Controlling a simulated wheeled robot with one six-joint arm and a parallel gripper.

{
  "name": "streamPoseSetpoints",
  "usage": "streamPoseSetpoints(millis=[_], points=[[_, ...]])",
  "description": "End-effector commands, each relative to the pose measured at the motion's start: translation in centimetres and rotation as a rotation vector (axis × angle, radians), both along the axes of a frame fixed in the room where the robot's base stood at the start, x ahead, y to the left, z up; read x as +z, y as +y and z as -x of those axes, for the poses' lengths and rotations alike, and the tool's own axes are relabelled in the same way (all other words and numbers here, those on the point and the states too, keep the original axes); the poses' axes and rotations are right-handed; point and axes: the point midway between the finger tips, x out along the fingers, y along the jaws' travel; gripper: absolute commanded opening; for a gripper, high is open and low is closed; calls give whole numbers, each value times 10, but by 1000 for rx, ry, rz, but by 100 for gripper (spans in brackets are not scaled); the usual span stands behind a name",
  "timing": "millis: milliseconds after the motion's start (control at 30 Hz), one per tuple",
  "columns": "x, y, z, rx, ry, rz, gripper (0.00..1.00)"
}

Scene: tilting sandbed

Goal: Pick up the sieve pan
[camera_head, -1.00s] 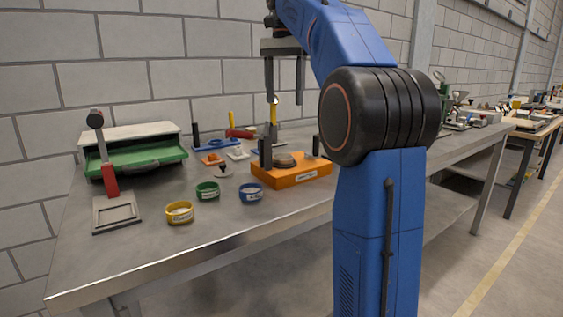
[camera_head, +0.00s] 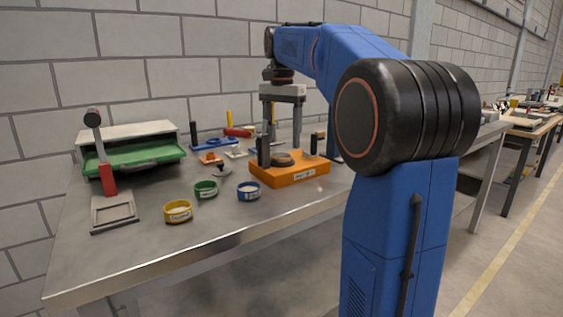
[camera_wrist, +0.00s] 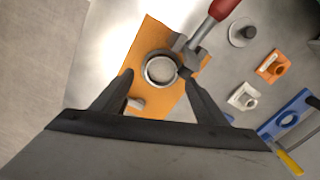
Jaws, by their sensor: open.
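The round, shallow pan (camera_head: 283,159) with a brownish-grey inside, which I take to be the sieve pan, sits on an orange block (camera_head: 285,177). A dark post stands near each end of the block. My gripper (camera_head: 281,138) points down over the block, open and empty. In the wrist view, the pan (camera_wrist: 160,69) shows as a pale ring between the tips of my gripper (camera_wrist: 157,75), on the orange block (camera_wrist: 146,36). The fingers stand to either side of it; contact cannot be told.
Yellow (camera_head: 178,211), green (camera_head: 205,190) and blue (camera_head: 248,191) cups stand in front and to the left. A green tray unit (camera_head: 133,157) and a red-handled lever (camera_head: 108,180) are at left. A blue-framed tool (camera_head: 213,143) lies behind.

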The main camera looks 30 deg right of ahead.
Motion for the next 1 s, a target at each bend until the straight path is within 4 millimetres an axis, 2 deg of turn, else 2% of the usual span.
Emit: streamPoseSetpoints(millis=[300, 633, 667, 833, 1000], points=[[-40, 3, -2, 0, 1, 0, 67], [-47, 3, -2, 0, 0, 0, 67], [-47, 3, -2, 0, 0, 0, 62], [-47, 3, -2, 0, 0, 0, 22], [-47, 3, -2, 0, 0, 0, 22]])
